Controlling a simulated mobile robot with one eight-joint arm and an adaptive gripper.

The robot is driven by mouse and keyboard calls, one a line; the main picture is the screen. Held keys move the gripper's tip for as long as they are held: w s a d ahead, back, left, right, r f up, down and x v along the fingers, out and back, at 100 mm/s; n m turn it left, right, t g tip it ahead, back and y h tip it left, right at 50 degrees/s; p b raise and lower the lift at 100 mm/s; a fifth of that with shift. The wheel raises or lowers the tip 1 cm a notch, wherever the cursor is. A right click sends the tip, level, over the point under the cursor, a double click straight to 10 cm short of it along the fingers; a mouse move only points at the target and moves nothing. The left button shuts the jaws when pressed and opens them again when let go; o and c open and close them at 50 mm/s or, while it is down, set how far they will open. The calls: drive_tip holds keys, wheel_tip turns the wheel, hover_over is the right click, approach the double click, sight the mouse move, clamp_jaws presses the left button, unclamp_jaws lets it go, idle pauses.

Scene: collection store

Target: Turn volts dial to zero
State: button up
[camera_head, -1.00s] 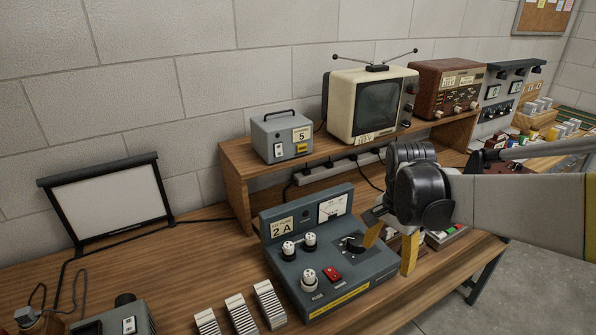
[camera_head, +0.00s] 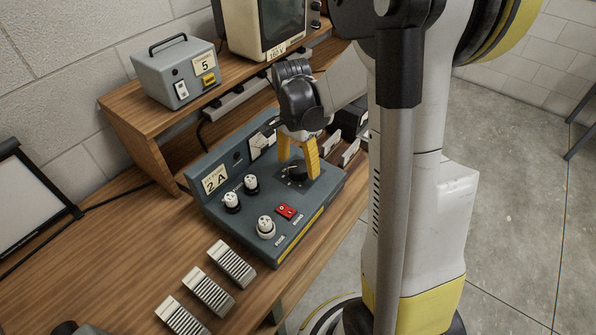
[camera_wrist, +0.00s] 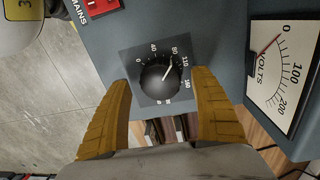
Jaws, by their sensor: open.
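The volts dial is a round black knob (camera_wrist: 158,79) on a dark square scale plate, on the grey-blue bench unit (camera_head: 222,222). Its white pointer line points to the upper right in the wrist view, around the 80 to 110 marks; 0 lies at upper left. The dial also shows in the head view (camera_head: 296,176). My gripper (camera_wrist: 161,84) is open, with one yellow finger on either side of the knob and visible gaps to it. In the head view, my gripper (camera_head: 297,160) points down over the dial. The volts meter (camera_wrist: 278,72) has its red needle near 0.
A red mains switch (camera_head: 285,211) and several white-topped knobs sit on the same panel. Ribbed grey blocks (camera_head: 208,291) lie in front. The wooden shelf (camera_head: 150,120) behind carries a grey box (camera_head: 174,73) and a cream television (camera_head: 262,30).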

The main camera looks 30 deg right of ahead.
drive_tip(key=shift+f, duration=0.9)
drive_tip(key=c, duration=1.2)
